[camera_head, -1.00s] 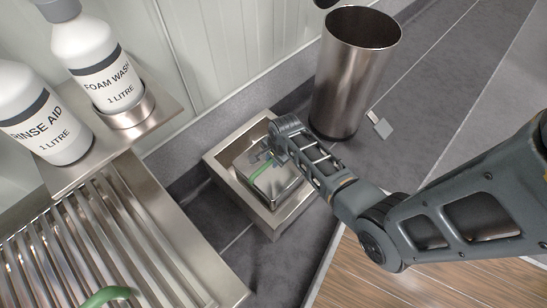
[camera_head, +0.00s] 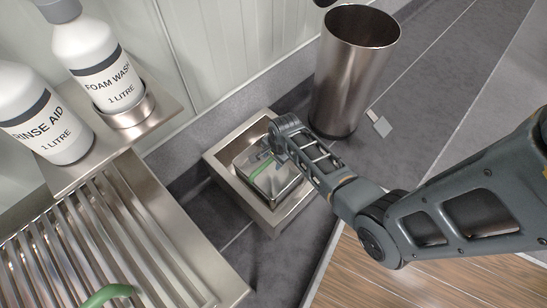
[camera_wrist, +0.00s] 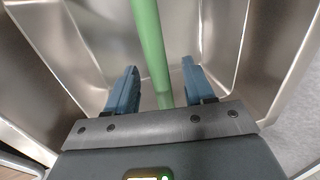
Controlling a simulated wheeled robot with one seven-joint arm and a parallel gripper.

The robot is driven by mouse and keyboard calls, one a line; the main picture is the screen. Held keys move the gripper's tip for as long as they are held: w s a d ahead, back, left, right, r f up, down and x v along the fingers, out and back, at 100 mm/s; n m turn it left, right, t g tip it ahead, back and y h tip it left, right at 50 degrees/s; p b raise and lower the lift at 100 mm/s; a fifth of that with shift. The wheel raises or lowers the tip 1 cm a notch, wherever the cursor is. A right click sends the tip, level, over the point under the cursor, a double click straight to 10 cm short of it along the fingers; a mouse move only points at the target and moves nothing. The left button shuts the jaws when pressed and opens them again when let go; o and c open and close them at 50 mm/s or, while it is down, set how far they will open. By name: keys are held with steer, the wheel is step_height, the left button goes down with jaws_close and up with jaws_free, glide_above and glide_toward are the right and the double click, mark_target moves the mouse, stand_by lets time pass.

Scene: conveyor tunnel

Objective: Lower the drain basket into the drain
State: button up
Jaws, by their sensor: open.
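The drain basket (camera_head: 284,188) is a shiny metal box with a green bar handle (camera_head: 262,166). In the head view it sits inside the square metal drain (camera_head: 222,173), with drain walls around it. Its underside is hidden, so I cannot tell if it rests on the bottom. My gripper (camera_head: 266,156) is at the handle, above the basket. In the wrist view the two blue fingers of my gripper (camera_wrist: 160,92) are apart, with the green handle (camera_wrist: 148,40) running between them. A gap shows on both sides of the handle. Metal walls surround the fingers.
A tall metal bin (camera_head: 350,75) stands close behind my wrist, with a small grey tag (camera_head: 378,123) beside it. A slatted metal grate (camera_head: 95,240) with a green curved bar (camera_head: 107,295) lies at the left. Two white bottles stand at the upper left. Dark floor is clear below the drain.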

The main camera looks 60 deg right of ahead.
step_height(320, 180, up, 8)
steer(key=s+p, duration=0.1)
steer(key=p, duration=0.3)
steer(key=shift+s+a+f+p, duration=0.15)
steer(key=shift+s+a+p, duration=0.05)
steer(key=shift+s+p, duration=0.1)
